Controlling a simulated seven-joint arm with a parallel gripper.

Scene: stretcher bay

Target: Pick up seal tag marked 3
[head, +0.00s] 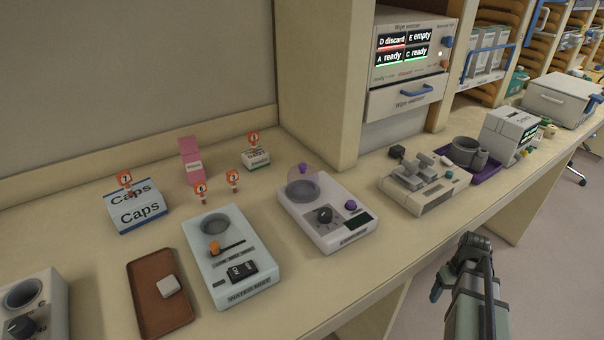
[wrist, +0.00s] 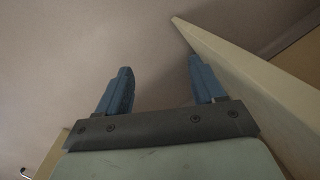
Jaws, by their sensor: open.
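Several small orange tags stand upright on the counter. One tag (head: 125,179) is on the blue-and-white Caps box (head: 138,216), and another (head: 253,138) is on a smaller white-and-green box (head: 256,159). Two more, a left tag (head: 200,188) and a right tag (head: 233,177), stand behind the water bath unit. The digits are too small to read surely, so I cannot tell which is marked 3. My gripper (wrist: 160,68) is open and empty, its blue fingers apart in the wrist view. In the head view my arm is at the lower right, off the counter's front edge, far from the tags.
The water bath (head: 235,265) and a similar white device (head: 322,230) stand in front of the tags. A brown tray (head: 146,292) with a white block is at left. A pink box (head: 190,158) stands behind. A grey instrument (head: 425,190) and wipe warmer (head: 405,103) are farther right.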

